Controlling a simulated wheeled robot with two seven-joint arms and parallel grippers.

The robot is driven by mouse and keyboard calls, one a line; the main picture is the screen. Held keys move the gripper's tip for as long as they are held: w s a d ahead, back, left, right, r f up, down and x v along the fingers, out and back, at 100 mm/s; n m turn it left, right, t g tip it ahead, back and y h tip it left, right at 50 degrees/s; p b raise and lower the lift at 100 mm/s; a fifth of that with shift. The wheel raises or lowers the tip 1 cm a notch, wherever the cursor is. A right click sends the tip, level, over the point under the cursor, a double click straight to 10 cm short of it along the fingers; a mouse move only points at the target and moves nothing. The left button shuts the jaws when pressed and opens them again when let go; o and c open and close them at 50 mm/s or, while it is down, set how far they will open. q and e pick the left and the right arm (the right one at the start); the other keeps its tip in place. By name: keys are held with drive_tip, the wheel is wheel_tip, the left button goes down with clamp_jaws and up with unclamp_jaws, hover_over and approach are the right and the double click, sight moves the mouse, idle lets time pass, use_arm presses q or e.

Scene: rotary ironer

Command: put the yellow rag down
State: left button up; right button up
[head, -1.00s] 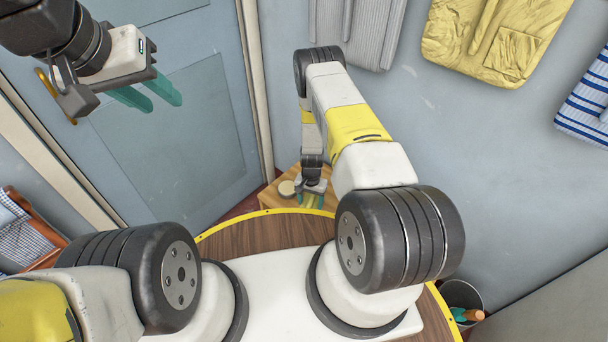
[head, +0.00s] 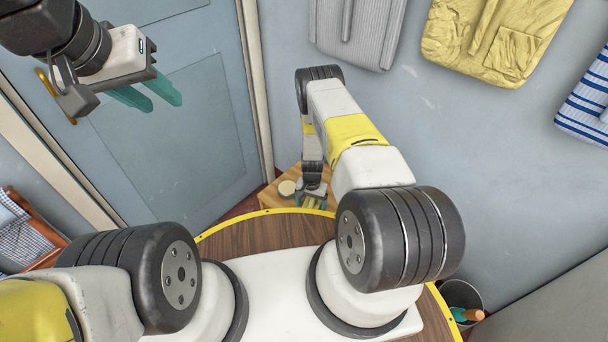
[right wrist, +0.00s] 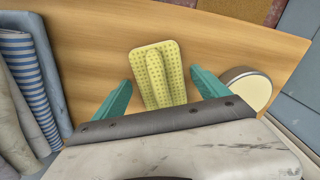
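The yellow dotted rag (right wrist: 158,75) lies on the wooden surface (right wrist: 225,40) in the right wrist view, with a raised fold along its middle. In the head view a small part of the rag (head: 313,204) shows below my right gripper. My right gripper (right wrist: 160,92) is open, its teal fingers apart on either side of the rag with gaps between. My left gripper (head: 146,94) is raised in front of the blue-grey door at upper left, fingers apart and empty.
A round tin with a cream lid (right wrist: 250,90) stands just right of the right gripper's fingers. Striped and grey cloths (right wrist: 32,85) are at the left of that view. Garments (head: 490,40) hang on the wall, and a bin (head: 461,299) stands at lower right.

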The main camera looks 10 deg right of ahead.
drive_tip(key=shift+r, duration=0.15)
wheel_tip(320, 180, up, 12)
wheel_tip(320, 180, up, 35)
drive_tip(key=n+t+y, duration=0.2)
drive_tip(key=t, duration=0.1)
hover_over(311, 203)
drive_tip(key=w+a, duration=0.1)
drive_tip(key=a, duration=0.1)
drive_tip(key=s+r+n+t, duration=0.1)
drive_tip(key=s+r, duration=0.4)
drive_tip(key=r, duration=0.3)
drive_tip(key=s+r+n, duration=0.1)
drive_tip(key=s+r, duration=0.4)
drive_tip(key=r, duration=0.3)
drive_tip(key=s+r+n+t, duration=0.1)
drive_tip(key=s+r, duration=0.2)
drive_tip(key=s, duration=0.4)
drive_tip(key=s+r+n+t, duration=0.1)
drive_tip(key=s+r, duration=0.2)
drive_tip(key=s, duration=0.5)
drive_tip(key=shift+n, duration=0.3)
drive_tip(key=shift+o, duration=0.3)
drive_tip(key=shift+s, duration=0.1)
